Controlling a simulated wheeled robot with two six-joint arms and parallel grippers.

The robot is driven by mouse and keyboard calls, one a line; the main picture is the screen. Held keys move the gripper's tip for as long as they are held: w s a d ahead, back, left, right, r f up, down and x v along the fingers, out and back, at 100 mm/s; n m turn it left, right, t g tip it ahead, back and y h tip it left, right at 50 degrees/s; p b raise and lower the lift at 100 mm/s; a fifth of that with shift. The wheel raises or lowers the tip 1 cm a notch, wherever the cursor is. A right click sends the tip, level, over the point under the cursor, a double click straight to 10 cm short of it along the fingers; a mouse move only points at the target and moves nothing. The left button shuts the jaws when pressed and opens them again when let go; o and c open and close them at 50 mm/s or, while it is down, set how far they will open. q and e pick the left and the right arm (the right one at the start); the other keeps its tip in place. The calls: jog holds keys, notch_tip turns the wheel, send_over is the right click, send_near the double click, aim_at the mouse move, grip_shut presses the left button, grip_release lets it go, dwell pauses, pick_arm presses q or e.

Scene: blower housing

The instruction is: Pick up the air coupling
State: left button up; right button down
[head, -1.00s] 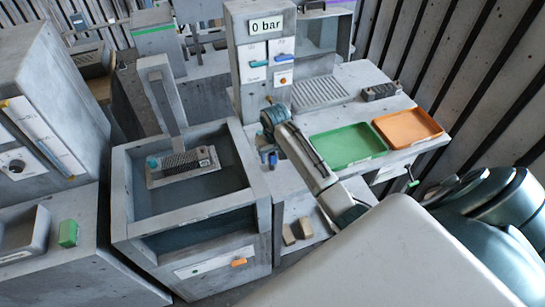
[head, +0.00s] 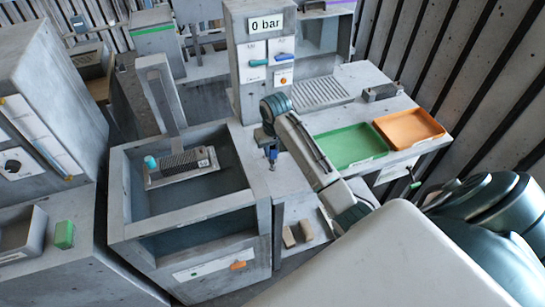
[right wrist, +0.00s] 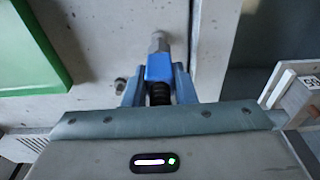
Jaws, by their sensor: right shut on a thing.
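The air coupling (right wrist: 159,66) is a blue body with a grey metal tip and a dark ribbed part. It sits between the two blue fingers of my right gripper (right wrist: 158,88) in the right wrist view. The right gripper (head: 271,150) is shut on it, over the front left part of the bench in the head view. The coupling is small there and partly hidden by the gripper. I cannot tell whether it touches the bench top. My left gripper is not in view.
A green tray (head: 350,146) and an orange tray (head: 409,129) lie on the bench right of my gripper. A grey open tank (head: 190,218) with a part on a plate stands to the left. A panel reading "0 bar" (head: 265,25) rises behind.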

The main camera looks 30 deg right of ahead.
pick_arm(q)
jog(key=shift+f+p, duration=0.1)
jog(key=shift+p, duration=0.2)
pick_arm(e)
jog(key=s+a+r, duration=0.2)
jog(key=s+a, duration=0.7)
jog(key=s, duration=0.4)
jog(key=shift+s, duration=0.15)
jog(key=shift+d, duration=0.1)
